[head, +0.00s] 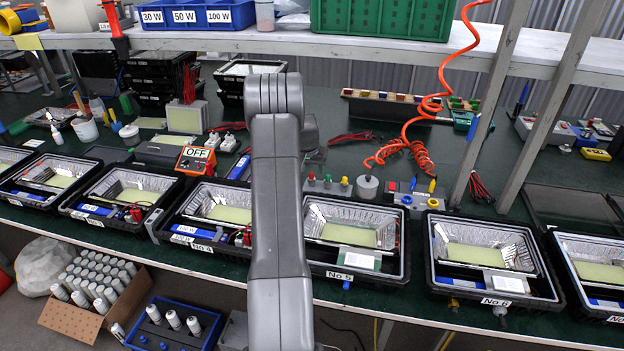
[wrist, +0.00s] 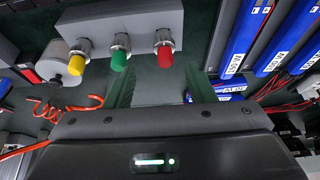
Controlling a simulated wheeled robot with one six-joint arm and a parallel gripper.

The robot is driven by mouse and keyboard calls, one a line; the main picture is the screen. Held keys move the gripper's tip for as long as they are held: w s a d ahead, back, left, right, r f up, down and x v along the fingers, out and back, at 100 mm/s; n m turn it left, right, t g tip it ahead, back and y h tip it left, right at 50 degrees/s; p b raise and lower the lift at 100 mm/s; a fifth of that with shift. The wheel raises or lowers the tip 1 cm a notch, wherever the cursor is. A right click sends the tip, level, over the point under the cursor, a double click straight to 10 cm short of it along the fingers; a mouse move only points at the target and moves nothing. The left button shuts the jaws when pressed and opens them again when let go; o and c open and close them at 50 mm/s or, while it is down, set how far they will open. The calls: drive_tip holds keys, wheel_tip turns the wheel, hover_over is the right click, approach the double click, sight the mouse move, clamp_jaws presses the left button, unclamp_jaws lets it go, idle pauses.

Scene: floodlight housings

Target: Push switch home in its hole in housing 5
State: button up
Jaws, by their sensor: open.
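Housing 5 (head: 404,238), a black tray with a silver reflector and pale panel, sits at the bench's front edge, labelled "No 5". My arm covers its left side. A blue fitting (head: 346,285) hangs below its front wall; no seated switch can be made out. Behind it stands a grey block (wrist: 120,18) carrying a red switch (head: 311,176), a green switch (head: 328,180) and a yellow switch (head: 345,183). In the wrist view, the red (wrist: 164,55), green (wrist: 119,60) and yellow (wrist: 75,65) caps lie beyond my gripper (wrist: 158,86), which is open and empty.
Housing 4 (head: 165,228) and housing 6 (head: 540,270) flank housing 5. A coiled orange hose (head: 405,150) hangs behind to the right, near a slanted post (head: 490,110). Blue labelled packs (wrist: 240,40) lie at the right in the wrist view. Green mat behind housing 6 is partly clear.

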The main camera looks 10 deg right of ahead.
sight(311, 174)
drive_tip(key=shift+a+p+x, duration=0.15)
drive_tip(key=shift+p+x, duration=0.25)
drive_tip(key=shift+x, duration=0.65)
drive_tip(key=shift+a+p+x, duration=0.15)
drive_tip(key=shift+p+x, duration=0.2)
drive_tip(key=shift+x, duration=0.7)
drive_tip(key=shift+a+p+x, duration=0.2)
drive_tip(key=shift+p+x, duration=0.2)
drive_tip(key=shift+x, duration=0.65)
drive_tip(key=shift+f, duration=0.1)
drive_tip(key=c, duration=1)
